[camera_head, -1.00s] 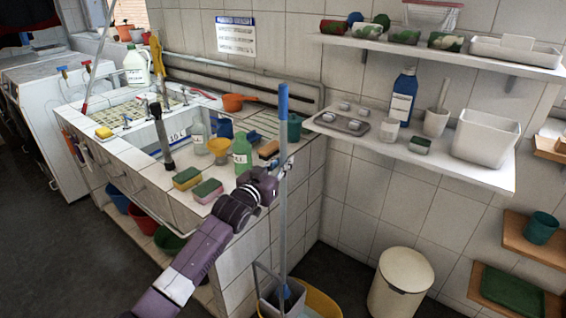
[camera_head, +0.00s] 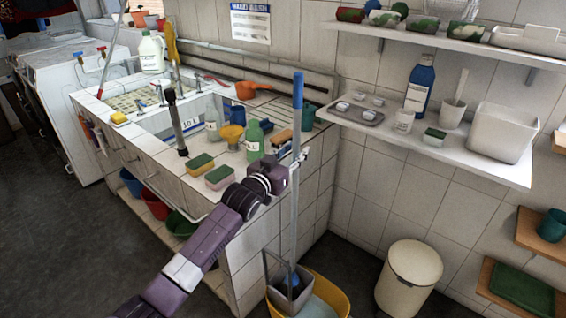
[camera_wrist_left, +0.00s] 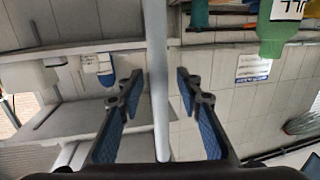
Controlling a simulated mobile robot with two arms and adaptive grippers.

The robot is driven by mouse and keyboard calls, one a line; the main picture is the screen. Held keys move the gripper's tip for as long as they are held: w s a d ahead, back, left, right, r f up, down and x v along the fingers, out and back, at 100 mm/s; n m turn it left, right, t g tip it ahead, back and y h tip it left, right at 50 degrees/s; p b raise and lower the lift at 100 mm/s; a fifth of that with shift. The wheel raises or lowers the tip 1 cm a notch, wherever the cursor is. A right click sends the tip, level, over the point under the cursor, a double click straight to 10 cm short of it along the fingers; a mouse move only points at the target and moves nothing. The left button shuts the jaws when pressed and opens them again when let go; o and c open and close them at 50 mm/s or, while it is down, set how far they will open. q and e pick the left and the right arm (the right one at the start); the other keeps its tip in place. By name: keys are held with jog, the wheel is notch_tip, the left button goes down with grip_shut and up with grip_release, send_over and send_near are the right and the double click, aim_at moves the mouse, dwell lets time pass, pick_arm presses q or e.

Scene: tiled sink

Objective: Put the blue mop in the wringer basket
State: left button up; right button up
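The blue mop (camera_head: 294,195) stands nearly upright, with a blue-topped grey pole. Its small blue lower end is at the opening of the grey wringer basket (camera_head: 288,299) and appears to be inside it; the basket's walls partly hide it. The basket sits at the yellow bucket (camera_head: 338,299) on the floor. My left gripper (camera_head: 301,158) is at the middle of the pole. In the left wrist view the pole (camera_wrist_left: 157,50) runs between its two parted fingers (camera_wrist_left: 159,90), with a gap on each side. My right gripper is not in view.
The tiled sink counter (camera_head: 190,185) with sponges (camera_head: 219,177) and a green bottle (camera_head: 254,140) lies left of the pole. A wall shelf (camera_head: 470,150) stands to the right. A cream bin (camera_head: 408,280) stands right of the bucket. The floor at left is clear.

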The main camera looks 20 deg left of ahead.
pick_arm(q)
jog(key=s+a, duration=0.2)
jog(key=s, duration=0.9)
jog(key=shift+r+b, duration=0.3)
jog(key=shift+b, duration=0.05)
jog(key=s+a+f+n+g+y, duration=0.1)
jog(key=s+a+f+g, duration=0.1)
jog(key=f, duration=1.2)
jog(key=s+a+f+g+y, duration=0.1)
jog(key=s+a+f+g, duration=0.15)
jog(key=f, duration=1.25)
jog(key=s+d+f+g+y, duration=0.1)
jog(key=s+f+g, duration=0.1)
jog(key=s+f, duration=0.7)
jog(key=s+f+g, duration=0.3)
jog(key=s+f, duration=0.3)
jog(key=f, duration=0.6)
jog(key=s+d+f+g, duration=0.1)
jog(key=s+f, duration=0.5)
jog(key=s, duration=0.6)
jog(key=s+d+f+m+g, duration=0.1)
jog(key=s+f, duration=0.4)
jog(key=s, duration=0.8)
jog(key=s+d+f+g, duration=0.2)
jog(key=s+f+g, duration=0.2)
jog(key=s, duration=0.9)
notch_tip(320, 180, down, 3)
jog(key=shift+s+d+r+g, duration=0.15)
jog(key=shift+s+d+g, duration=0.1)
jog(key=shift+d+g, duration=0.15)
